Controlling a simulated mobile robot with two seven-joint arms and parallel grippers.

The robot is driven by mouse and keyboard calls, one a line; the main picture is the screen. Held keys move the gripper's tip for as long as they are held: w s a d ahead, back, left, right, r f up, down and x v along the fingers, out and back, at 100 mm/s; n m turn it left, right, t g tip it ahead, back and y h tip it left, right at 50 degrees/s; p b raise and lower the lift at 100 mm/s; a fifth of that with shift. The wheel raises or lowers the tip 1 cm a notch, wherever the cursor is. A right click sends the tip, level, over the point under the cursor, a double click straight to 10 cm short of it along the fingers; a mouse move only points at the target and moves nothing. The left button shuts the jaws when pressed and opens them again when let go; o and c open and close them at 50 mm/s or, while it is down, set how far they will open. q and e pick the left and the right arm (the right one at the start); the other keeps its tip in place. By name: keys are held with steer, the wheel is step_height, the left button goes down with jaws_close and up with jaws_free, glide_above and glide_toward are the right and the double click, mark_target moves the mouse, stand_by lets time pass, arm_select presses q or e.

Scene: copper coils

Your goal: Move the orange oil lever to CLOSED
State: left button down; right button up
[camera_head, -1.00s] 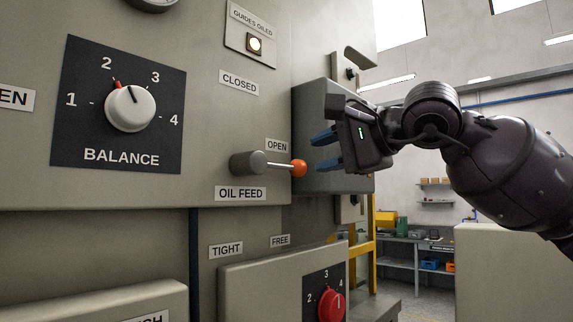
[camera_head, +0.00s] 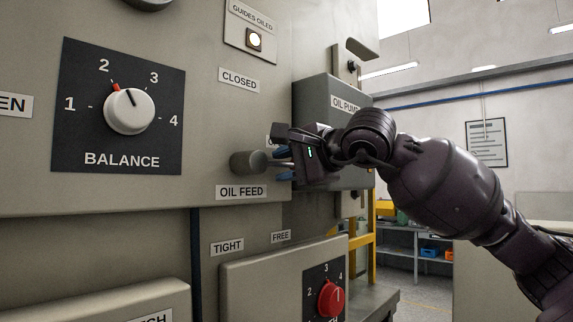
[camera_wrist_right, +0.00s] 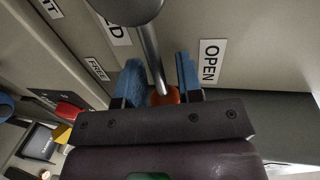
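The oil feed lever has a grey round hub (camera_head: 247,163) on the machine panel. Its metal rod (camera_wrist_right: 152,55) and orange knob (camera_wrist_right: 164,97) show in the right wrist view. In the head view the knob is hidden behind my right gripper (camera_head: 280,158). In the right wrist view the blue fingers of my right gripper (camera_wrist_right: 162,85) stand on both sides of the knob, with little or no gap. The lever points right, beside the OPEN label (camera_wrist_right: 209,62). The CLOSED label (camera_head: 239,79) is above the hub. My left gripper is not in view.
A grey oil pump box (camera_head: 318,105) juts out behind my right gripper. The BALANCE dial (camera_head: 129,111) is on the left. A lower box carries a red knob (camera_head: 331,299). The panel between the hub and the CLOSED label is clear.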

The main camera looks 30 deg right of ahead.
jaws_close()
